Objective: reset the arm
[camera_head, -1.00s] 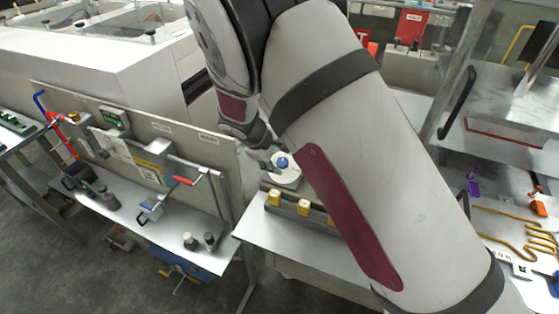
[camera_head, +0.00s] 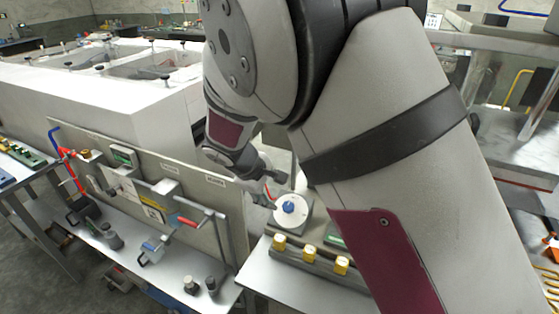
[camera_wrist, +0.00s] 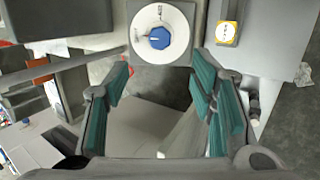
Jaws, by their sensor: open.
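In the wrist view my gripper (camera_wrist: 162,105) is open, its two teal-padded fingers apart with nothing between them. A round white dial with a blue knob (camera_wrist: 159,38) lies beyond the fingertips at the top of that view, apart from them. In the head view my arm fills the middle and right, and the same blue knob (camera_head: 289,208) shows just right of my wrist. My gripper is mostly hidden behind my arm in the head view.
A panel board (camera_head: 150,190) with tools and a red-handled lever stands left of the knob. Yellow blocks (camera_head: 309,254) sit in a row on the bench in front of the dial. A white machine with basins (camera_head: 120,85) is behind.

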